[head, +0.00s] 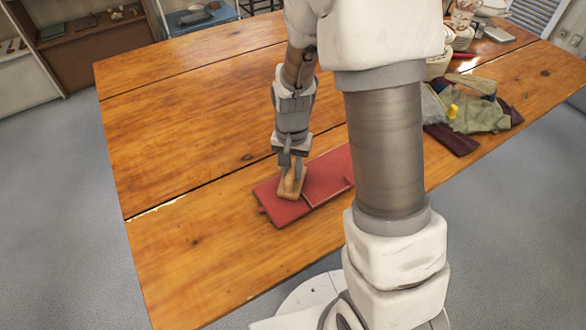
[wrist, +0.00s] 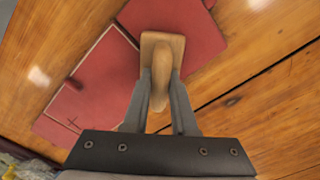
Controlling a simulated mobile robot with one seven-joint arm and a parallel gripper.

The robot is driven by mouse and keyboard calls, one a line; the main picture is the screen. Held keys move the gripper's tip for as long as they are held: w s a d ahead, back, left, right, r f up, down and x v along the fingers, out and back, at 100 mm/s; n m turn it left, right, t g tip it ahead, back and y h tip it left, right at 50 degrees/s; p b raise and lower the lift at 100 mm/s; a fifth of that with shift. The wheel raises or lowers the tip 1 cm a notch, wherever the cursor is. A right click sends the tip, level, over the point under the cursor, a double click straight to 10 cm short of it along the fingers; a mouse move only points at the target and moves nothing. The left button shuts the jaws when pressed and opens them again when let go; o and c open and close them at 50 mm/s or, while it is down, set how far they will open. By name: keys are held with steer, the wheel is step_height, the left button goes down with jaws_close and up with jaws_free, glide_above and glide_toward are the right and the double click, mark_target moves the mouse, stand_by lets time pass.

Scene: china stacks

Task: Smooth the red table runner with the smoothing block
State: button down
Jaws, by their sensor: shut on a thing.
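The red table runner (head: 326,177) lies on the wooden table near its front edge. A pale seam or fold edge crosses it, and part of it is hidden behind my arm in the head view. It also shows in the wrist view (wrist: 100,80). The wooden smoothing block (head: 291,186) is on the left part of the runner. In the wrist view the block (wrist: 156,48) shows a flat base and a raised handle. My gripper (wrist: 160,90) is shut on the handle. In the head view my gripper (head: 290,163) points down over the runner.
The wooden table (head: 190,120) is bare to the left and behind the runner. Crumpled green cloth (head: 480,115) lies on a dark red cloth (head: 455,140) at the right. Stacked china (head: 462,38) stands at the back right.

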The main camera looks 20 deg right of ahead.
steer(key=shift+s+a, duration=0.2)
steer(key=shift+a, duration=0.4)
steer(key=shift+s+a, duration=0.15)
steer(key=shift+a, duration=0.4)
steer(key=shift+s+a, duration=0.2)
steer(key=shift+a, duration=0.4)
steer(key=shift+s+a, duration=0.15)
steer(key=shift+a, duration=0.4)
steer(key=shift+a+p, duration=0.1)
steer(key=shift+p, duration=0.2)
steer(key=shift+s+a, duration=0.2)
steer(key=shift+a, duration=0.35)
steer(key=shift+s+a, duration=0.15)
steer(key=shift+a, duration=0.4)
steer(key=shift+s+a+p, duration=0.15)
steer(key=shift+a, duration=0.45)
steer(key=shift+s+a+p, duration=0.15)
steer(key=shift+a, duration=0.45)
